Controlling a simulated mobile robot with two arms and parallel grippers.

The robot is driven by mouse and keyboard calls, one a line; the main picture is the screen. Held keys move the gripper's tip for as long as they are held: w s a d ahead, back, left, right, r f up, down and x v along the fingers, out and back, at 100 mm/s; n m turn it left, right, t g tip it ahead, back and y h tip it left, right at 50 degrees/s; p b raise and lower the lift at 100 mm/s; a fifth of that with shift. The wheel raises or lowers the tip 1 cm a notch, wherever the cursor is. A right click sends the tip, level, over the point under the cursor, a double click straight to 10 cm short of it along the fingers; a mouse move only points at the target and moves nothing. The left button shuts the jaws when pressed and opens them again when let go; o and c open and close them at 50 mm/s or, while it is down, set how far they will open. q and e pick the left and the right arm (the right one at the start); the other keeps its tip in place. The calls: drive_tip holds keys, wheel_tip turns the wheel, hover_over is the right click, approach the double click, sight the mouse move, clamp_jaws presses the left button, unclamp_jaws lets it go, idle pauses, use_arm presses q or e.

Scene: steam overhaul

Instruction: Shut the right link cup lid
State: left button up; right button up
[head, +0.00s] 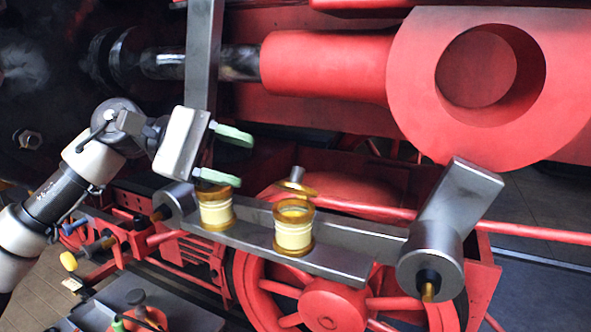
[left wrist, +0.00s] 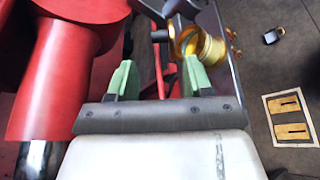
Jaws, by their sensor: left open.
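The right link cup (head: 294,236) is a cream and brass cup on the grey link bar (head: 340,262). Its brass lid (head: 297,187) stands open, tilted up at the far side of the rim. The left link cup (head: 216,214) is beside it, its top looking covered with brass. My left gripper (head: 245,160) is open and empty, its green fingers above the left cup and left of the raised lid. In the left wrist view the gripper (left wrist: 158,64) is open, and an open brass cup (left wrist: 210,48) shows beyond the right finger. My right gripper is out of view.
A grey upright bar (head: 203,50) stands behind the left gripper. A red rod with a large ring eye (head: 415,75) is above. A grey angled arm (head: 465,200) closes the right end of the link bar. Red wheels (head: 330,303) lie below.

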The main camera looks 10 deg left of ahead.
sight(296, 176)
use_arm(q)
drive_tip(key=p+x, duration=0.3)
drive_tip(key=x, duration=0.5)
drive_tip(key=shift+d, duration=0.25)
drive_tip(key=shift+d+f, duration=0.15)
drive_tip(key=shift+d, duration=0.15)
drive_tip(key=shift+c, duration=0.4)
